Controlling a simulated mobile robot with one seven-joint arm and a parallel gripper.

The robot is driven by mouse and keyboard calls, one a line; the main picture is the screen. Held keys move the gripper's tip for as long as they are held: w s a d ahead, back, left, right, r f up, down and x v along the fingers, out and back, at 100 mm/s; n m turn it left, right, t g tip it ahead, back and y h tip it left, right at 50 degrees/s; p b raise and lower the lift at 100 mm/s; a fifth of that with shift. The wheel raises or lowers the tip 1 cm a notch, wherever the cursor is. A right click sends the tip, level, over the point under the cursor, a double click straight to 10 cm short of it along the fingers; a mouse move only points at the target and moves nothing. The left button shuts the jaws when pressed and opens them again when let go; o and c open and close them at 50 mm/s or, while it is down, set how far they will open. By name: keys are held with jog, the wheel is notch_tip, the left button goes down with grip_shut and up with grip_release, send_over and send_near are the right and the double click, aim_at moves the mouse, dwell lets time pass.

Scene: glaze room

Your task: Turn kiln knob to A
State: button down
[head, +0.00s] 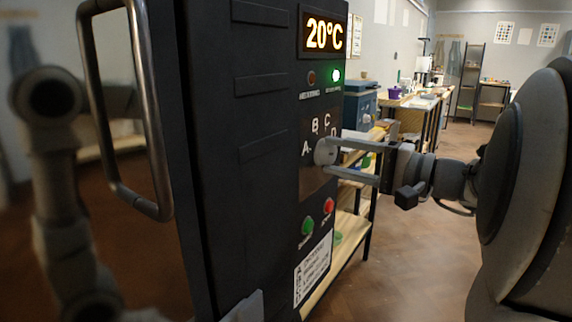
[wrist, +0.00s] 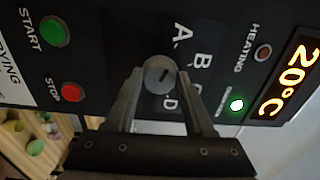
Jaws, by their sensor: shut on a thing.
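The kiln knob (head: 322,152) is a small round grey knob on the dark front panel, with letters A, B, C and D around it. My gripper (head: 330,158) reaches it from the right, its two fingers on either side of the knob. In the wrist view the knob (wrist: 159,74) sits between the fingertips of my gripper (wrist: 159,80), which is shut on it. A short dark mark on the knob points up and right there, roughly between A (wrist: 183,33) and B (wrist: 197,60); the exact setting is hard to tell.
The display (head: 325,34) reads 20°C, with a lit green lamp (head: 336,75) below it. A green start button (head: 308,225) and red stop button (head: 328,206) are under the knob. A large door handle (head: 150,120) juts out at left. Shelves and open floor lie beyond.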

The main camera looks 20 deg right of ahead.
dwell(0.4)
jog(key=shift+c, duration=1.4)
grip_release()
jog(key=p+v, duration=0.3)
jog(key=v, duration=1.4)
jog(key=shift+s+d, duration=0.2)
jog(key=shift+w+a+f, duration=0.1)
